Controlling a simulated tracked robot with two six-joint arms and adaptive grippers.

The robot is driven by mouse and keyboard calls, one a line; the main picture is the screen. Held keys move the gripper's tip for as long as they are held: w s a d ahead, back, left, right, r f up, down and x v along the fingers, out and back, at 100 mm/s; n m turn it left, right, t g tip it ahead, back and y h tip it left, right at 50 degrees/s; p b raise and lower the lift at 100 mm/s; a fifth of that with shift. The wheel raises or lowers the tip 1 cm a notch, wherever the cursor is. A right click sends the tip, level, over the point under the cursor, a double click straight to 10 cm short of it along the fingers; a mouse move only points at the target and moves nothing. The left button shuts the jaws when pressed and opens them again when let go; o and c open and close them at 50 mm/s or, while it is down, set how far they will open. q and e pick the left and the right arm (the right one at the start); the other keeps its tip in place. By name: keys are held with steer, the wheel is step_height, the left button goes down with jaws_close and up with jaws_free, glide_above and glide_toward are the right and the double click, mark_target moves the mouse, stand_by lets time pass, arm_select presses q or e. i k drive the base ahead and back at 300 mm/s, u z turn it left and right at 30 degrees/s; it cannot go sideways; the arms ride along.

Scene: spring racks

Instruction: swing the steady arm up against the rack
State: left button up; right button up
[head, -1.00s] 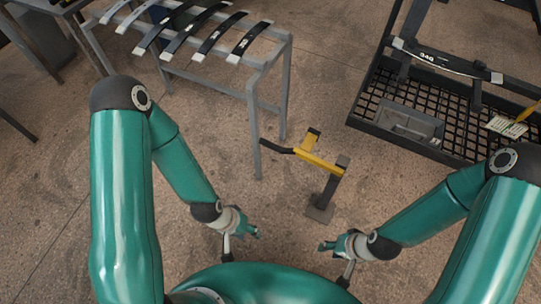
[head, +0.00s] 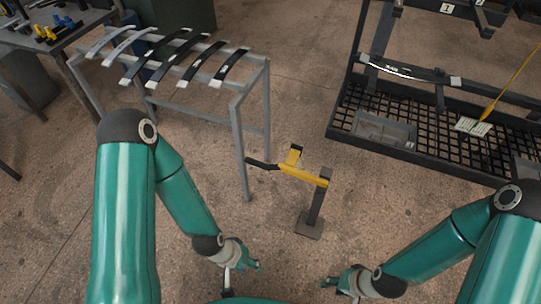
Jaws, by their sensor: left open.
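The steady arm (head: 302,176) is a yellow bar on a short dark post (head: 317,205) with a square foot on the floor. It sticks out to the left from the post top, with a yellow upright piece and a black handle (head: 262,164) at its far end. The dark rack (head: 345,100) stands beyond it at right, apart from it. My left gripper (head: 242,273) is open and empty, low in the picture, nearer than the post. My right gripper (head: 338,290) looks open and empty at the bottom edge. Neither touches the steady arm.
A grey stand (head: 242,150) with several curved leaf springs is at left, its near leg close to the handle. The rack has a mesh floor with a grey tray (head: 385,130) and a tag (head: 474,126). A table (head: 60,45) is at far left. Bare floor surrounds the post.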

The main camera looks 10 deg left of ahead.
mark_target(295, 151)
steer(key=z, duration=0.15)
steer(key=i, duration=1)
steer(key=u, duration=0.5)
